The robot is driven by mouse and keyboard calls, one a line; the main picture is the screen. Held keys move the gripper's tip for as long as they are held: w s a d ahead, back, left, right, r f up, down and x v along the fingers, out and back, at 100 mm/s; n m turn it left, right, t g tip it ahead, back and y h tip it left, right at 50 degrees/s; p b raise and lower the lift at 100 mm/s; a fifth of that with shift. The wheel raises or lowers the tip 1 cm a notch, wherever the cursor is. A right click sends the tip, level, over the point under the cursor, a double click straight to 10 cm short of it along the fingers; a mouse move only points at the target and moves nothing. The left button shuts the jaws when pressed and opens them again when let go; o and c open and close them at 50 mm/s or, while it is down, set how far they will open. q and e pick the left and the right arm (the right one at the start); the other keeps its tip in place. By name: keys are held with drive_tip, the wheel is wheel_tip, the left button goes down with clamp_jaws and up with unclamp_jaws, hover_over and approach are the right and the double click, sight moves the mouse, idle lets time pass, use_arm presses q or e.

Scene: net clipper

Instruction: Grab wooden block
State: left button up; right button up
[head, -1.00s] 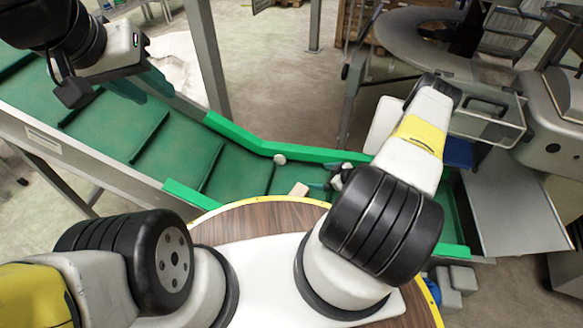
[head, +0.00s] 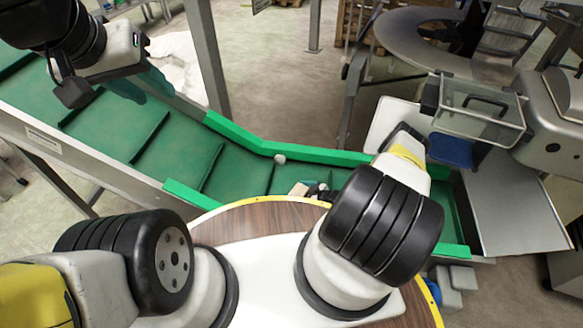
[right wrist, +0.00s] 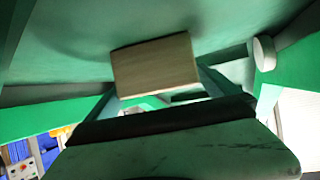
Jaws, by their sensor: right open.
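The wooden block (head: 298,189) is small and light brown and lies on the green conveyor belt, close to the round table's edge. In the right wrist view the block (right wrist: 155,67) is large, just ahead of and between the finger tips. My right gripper (head: 312,190) is open at the block, partly hidden by my own arm. Its fingers (right wrist: 155,88) show on either side of the block's near edge; contact cannot be made out. My left gripper (head: 140,86) hangs over the upper left belt, its fingers apart and empty.
A small white round piece (head: 280,158) sits by the belt's far green side wall (head: 240,134); it also shows in the right wrist view (right wrist: 264,53). The wood-topped round table (head: 250,218) borders the belt's near side. Machines stand at the right.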

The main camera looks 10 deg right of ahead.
drive_tip(key=c, duration=1.3)
drive_tip(key=shift+r, duration=0.15)
drive_tip(key=shift+c, duration=0.2)
